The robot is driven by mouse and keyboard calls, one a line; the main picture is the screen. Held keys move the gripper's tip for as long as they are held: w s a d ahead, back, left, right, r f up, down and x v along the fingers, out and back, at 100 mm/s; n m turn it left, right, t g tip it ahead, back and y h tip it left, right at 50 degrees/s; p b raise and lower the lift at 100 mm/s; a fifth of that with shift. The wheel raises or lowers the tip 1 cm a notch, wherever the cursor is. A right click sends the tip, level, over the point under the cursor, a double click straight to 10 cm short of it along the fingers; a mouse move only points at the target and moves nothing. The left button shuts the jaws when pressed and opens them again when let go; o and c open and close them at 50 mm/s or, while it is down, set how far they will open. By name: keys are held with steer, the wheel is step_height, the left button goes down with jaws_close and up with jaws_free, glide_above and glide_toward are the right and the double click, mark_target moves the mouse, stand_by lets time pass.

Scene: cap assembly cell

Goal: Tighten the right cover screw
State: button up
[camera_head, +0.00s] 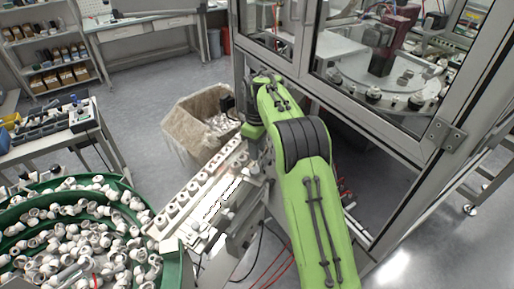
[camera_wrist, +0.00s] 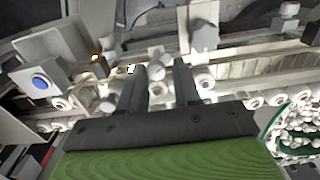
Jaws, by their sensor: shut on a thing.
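My gripper (camera_wrist: 158,72) shows in the wrist view as two dark fingers reaching over the metal feed rail. Its fingers are shut on a small pale round knob, the cover screw (camera_wrist: 156,71). I cannot tell how far the screw is turned in. A larger grey knob (camera_wrist: 204,37) stands further up and right, apart from the fingers. In the head view my green arm reaches to the rail unit (camera_head: 233,190), and the fingertips and the held screw are hidden behind it.
White caps line the rail (camera_head: 187,198). A green bowl (camera_head: 177,268) full of white parts is at lower left. A bin (camera_head: 180,128) stands behind the rail. The glass-walled cell frame (camera_head: 400,143) is close to my arm on the right. A blue button (camera_wrist: 40,81) is at left in the wrist view.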

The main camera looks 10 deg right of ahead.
steer(key=shift+w+d+r+m, duration=0.2)
steer(key=shift+w+d+m, duration=0.05)
steer(key=shift+m, duration=0.15)
jaws_close()
steer(key=shift+m+p, duration=0.3)
steer(key=shift+p, duration=0.2)
steer(key=shift+s+m+p, duration=0.1)
steer(key=shift+m+p, duration=0.65)
steer(key=shift+m, duration=0.35)
steer(key=m+p, duration=0.1)
steer(key=m, duration=0.1)
steer(key=shift+f+m, duration=0.1)
steer(key=shift+m, duration=0.2)
steer(key=m, duration=0.3)
steer(key=m+p, duration=0.1)
steer(key=m, duration=0.2)
steer(key=shift+s+f+p, duration=0.1)
steer(key=shift+f+p, duration=0.1)
steer(key=shift+p, duration=0.1)
steer(key=m, duration=0.6)
steer(key=shift+f+m, duration=0.1)
steer(key=shift+m, duration=0.3)
steer(key=m+b, duration=0.1)
steer(key=m, duration=0.4)
steer(key=shift+m, duration=0.3)
